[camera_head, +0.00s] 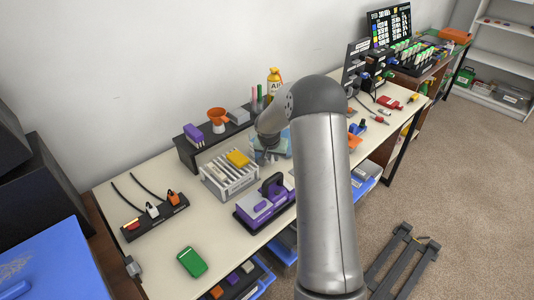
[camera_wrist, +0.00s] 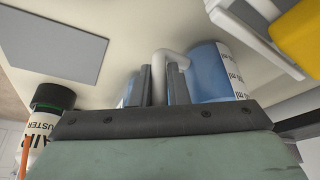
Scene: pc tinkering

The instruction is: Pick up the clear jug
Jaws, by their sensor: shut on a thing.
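The clear jug (camera_wrist: 212,72) shows in the wrist view just past my fingers, bluish, with dark volume marks on its side. Its pale curved handle (camera_wrist: 168,57) passes between the two fingers of my gripper (camera_wrist: 162,84), which are closed on it. In the head view my arm covers most of this spot, so the jug cannot be made out clearly there. I cannot tell whether its base touches the table.
A white rack (camera_head: 230,178) with a yellow block (camera_head: 237,158) stands close to the left of the gripper. A purple device (camera_head: 265,203) lies in front.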

